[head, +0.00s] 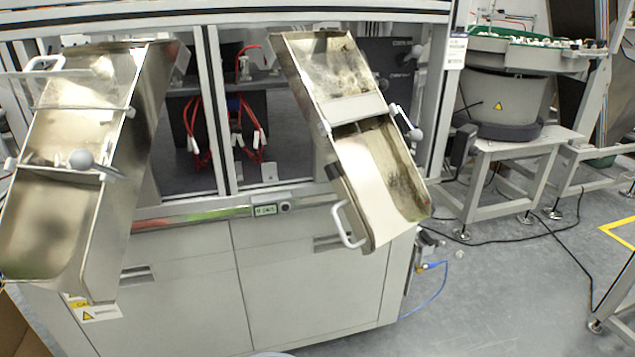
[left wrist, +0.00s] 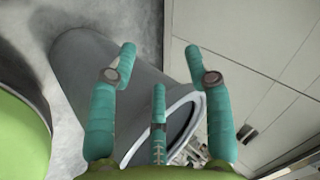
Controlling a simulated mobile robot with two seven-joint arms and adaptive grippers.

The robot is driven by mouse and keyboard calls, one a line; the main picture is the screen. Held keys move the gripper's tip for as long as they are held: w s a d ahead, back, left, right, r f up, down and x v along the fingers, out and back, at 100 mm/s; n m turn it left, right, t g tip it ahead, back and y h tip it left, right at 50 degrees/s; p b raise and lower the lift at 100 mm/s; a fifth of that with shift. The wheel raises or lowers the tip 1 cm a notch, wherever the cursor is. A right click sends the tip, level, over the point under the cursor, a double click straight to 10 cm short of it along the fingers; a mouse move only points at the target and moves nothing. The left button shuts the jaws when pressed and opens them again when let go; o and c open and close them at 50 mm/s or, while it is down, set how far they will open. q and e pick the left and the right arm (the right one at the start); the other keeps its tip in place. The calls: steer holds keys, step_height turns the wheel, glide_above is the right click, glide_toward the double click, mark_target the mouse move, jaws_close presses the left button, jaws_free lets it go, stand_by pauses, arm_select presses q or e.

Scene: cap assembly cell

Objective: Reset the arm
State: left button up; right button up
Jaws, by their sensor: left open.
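My left gripper (left wrist: 160,62) shows in the left wrist view, with teal fingers spread apart and nothing between them. Behind the fingers is a grey cylindrical container (left wrist: 85,65) whose open rim faces the lower right of the picture. Small pale and metallic pieces show at its mouth, too partly hidden to name. I cannot tell how far the fingers are from the container. Neither arm nor gripper shows in the head view, and my right gripper is in neither view.
The machine cabinet (head: 287,285) carries a left metal chute (head: 45,230) and a right metal chute (head: 375,180), both jutting forward. A bowl feeder (head: 505,95) stands on a table at the right. Grey floor (head: 490,300) is open there, crossed by cables. A green curved surface (left wrist: 20,140) is at left.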

arm_select(q)
steer(key=s+d+f+n+g+h, duration=0.3)
steer(key=s+d+f+n+g, duration=0.35)
steer(key=s+d, duration=0.3)
steer(key=s+a+p, duration=0.4)
steer(key=s+p, duration=1.5)
steer(key=p, duration=0.6)
steer(key=shift+a+r+g, duration=0.2)
steer(key=shift+r+g, duration=0.05)
steer(key=shift+g, duration=0.2)
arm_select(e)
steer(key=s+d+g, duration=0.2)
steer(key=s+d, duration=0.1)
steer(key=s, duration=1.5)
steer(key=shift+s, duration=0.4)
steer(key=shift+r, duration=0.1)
arm_select(q)
steer(key=shift+c, duration=0.4)
